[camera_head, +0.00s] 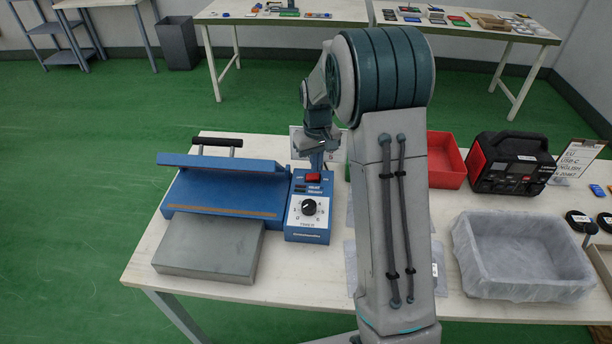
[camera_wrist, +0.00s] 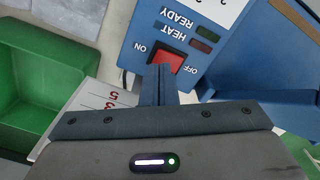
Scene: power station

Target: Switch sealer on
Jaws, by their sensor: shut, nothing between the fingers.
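The blue sealer (camera_head: 226,185) stands on the table at the left, its black-handled top bar raised. Its control box (camera_head: 308,228) has a black dial and a red rocker switch (camera_head: 313,178). In the wrist view the red switch (camera_wrist: 166,62) lies between the ON and OFF labels, with ON at the left. My gripper (camera_wrist: 163,72) is shut and empty, its fingertips at the lower edge of the switch; I cannot tell whether they touch it. The HEAT and READY windows look dark. The fingers partly hide the switch, so its position is unclear.
A grey plate (camera_head: 210,247) lies in front of the sealer. A green bin (camera_wrist: 40,90) is close to my gripper. A red bin (camera_head: 445,160), a black-and-red device (camera_head: 510,163) and a lined tray (camera_head: 520,257) stand to the right.

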